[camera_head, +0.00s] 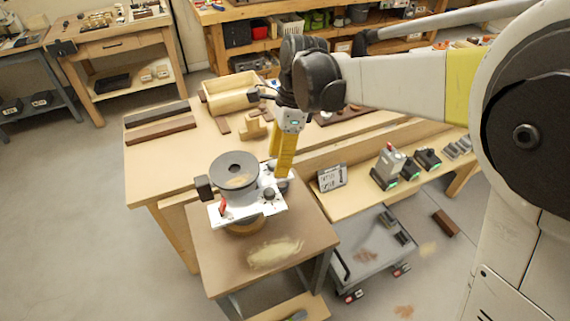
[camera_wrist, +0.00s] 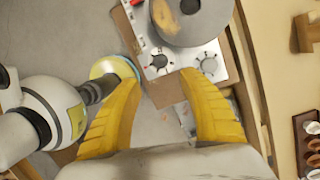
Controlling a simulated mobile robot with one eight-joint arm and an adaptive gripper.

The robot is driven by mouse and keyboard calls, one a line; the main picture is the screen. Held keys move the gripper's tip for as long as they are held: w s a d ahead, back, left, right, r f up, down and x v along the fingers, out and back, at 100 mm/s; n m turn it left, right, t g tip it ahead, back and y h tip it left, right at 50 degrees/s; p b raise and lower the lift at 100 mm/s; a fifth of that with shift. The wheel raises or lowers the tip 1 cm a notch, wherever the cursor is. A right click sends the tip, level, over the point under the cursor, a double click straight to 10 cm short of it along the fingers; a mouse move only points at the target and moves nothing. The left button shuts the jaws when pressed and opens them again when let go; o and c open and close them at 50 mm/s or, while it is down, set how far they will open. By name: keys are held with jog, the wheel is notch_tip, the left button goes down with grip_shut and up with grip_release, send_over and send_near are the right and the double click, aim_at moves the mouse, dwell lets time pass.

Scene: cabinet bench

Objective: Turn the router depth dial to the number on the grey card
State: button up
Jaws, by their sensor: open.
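The router (camera_head: 236,180) stands upright on a small brown table, with a dark round top, a white plate and a red part at its left. It also shows at the top of the wrist view (camera_wrist: 195,20). Two round knobs (camera_wrist: 207,64) sit on its white plate; I cannot tell which is the depth dial or read a setting. A light grey card (camera_head: 332,177) with dark marks stands on the bench to the right; its number is too small to read. My gripper (camera_wrist: 153,76) is open, its yellow fingers pointing at the plate's knob side. It holds nothing visible.
The small table (camera_head: 305,238) has a pale dust patch in front of the router. Black and grey devices (camera_head: 388,165) stand right of the card. A wooden box (camera_head: 231,95) and loose wood pieces lie on the bench behind. A grey cart (camera_head: 365,250) stands below at right.

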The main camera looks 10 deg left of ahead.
jog(key=n, duration=0.1)
jog(key=d+y+b, duration=0.1)
jog(key=n+b, duration=0.1)
jog(key=shift+w+d+r+n+g+y, duration=0.25)
jog(key=shift+w+r+n+g+y, duration=0.05)
jog(key=shift+r, duration=0.05)
jog(key=n+t+p, duration=0.2)
jog(key=n+t, duration=0.4)
jog(key=n, duration=1.4)
send_near(269, 191)
jog(key=shift+h, duration=0.4)
jog(key=b+x, duration=0.1)
jog(key=x, duration=0.2)
jog(key=b+x, duration=0.2)
jog(key=x, duration=0.2)
jog(key=b+x, duration=0.2)
jog(key=x, duration=0.1)
jog(key=shift+a+f, duration=0.1)
jog(key=shift+a, duration=0.25)
